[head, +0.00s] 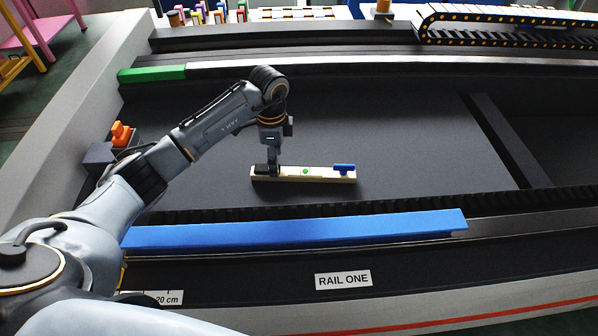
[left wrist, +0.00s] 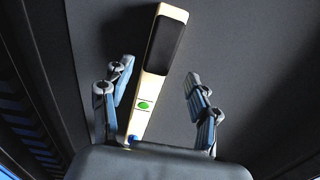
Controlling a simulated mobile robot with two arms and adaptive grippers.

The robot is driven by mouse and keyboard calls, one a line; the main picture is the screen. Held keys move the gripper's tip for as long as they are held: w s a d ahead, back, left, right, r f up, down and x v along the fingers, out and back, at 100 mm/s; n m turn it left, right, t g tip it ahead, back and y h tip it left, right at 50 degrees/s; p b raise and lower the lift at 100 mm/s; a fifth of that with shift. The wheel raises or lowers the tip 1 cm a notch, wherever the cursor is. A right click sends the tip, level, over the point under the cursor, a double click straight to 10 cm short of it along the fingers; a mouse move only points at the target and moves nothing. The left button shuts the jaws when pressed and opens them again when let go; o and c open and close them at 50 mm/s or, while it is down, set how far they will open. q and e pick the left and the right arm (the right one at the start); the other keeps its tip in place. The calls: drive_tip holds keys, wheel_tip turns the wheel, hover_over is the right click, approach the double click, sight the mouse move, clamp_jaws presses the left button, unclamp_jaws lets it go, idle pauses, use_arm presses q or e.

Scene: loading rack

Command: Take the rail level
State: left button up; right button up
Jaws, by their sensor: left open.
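The rail level (head: 318,175) is a cream bar with a green vial, a blue piece near its right end and a dark grip near its left end. It lies flat on the dark bed. My left gripper (head: 272,165) points down at the level's left part. In the left wrist view my left gripper (left wrist: 158,95) is open, and the level (left wrist: 141,122) runs between its fingers, closer to the left-hand fingers. I cannot tell whether a finger touches it. The level's near end is hidden by the gripper body. My right gripper is not in view.
A long blue rail cover (head: 300,229) lies along the near rail, above a "RAIL ONE" label (head: 343,280). A green block (head: 152,74) sits on the far rail. A dark crossbar (head: 508,140) stands to the right. The bed around the level is clear.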

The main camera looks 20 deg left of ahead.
use_arm(q)
drive_tip(key=shift+s+d+f, duration=0.15)
drive_tip(key=shift+f, duration=1.75)
clamp_jaws()
drive_tip(key=shift+r, duration=0.1)
drive_tip(key=shift+r, duration=0.1)
